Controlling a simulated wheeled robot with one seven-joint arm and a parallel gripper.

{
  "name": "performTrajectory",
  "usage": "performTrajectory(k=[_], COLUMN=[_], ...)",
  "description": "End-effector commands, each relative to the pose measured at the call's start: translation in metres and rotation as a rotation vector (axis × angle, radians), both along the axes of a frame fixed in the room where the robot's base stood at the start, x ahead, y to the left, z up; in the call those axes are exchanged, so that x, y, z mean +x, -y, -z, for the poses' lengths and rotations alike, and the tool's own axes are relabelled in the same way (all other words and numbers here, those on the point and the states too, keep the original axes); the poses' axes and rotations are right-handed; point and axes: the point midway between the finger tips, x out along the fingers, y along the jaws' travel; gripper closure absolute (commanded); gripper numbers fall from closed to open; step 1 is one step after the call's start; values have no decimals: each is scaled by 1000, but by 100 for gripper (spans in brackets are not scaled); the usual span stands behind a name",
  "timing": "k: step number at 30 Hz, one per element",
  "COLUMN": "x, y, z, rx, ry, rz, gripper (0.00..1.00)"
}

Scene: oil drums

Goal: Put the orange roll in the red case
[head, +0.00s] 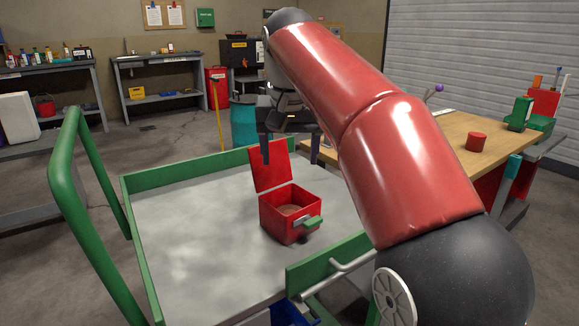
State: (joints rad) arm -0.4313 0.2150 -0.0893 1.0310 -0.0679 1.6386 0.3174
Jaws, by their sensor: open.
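The red case (284,217) stands on the grey cart bed with its lid (270,170) raised at the back and a green latch at its front. A brownish round shape (290,210) shows inside the case; I cannot tell whether it is the orange roll or the case's inside. No other clearly orange roll is in view. My gripper (290,155) is open, its dark fingers apart and pointing down, above the back of the case near the raised lid. Nothing shows held between the fingers. My arm hides part of the scene to the right.
The cart bed (190,235) has low green edges and a green push handle (68,185) at left; its left part is clear. A wooden workbench (435,145) at right bears a red cylinder (477,142) and green and red holders. A teal drum (243,125) stands behind the cart.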

Motion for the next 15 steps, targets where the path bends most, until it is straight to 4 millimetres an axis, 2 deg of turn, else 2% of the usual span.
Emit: performTrajectory(k=[1, 6, 15], x=[-2, -6, -10], y=[0, 0, 3], z=[-10, -25, -27], rx=[0, 0, 1], ry=[0, 0, 1], rz=[0, 0, 1], gripper=[30, 30, 30])
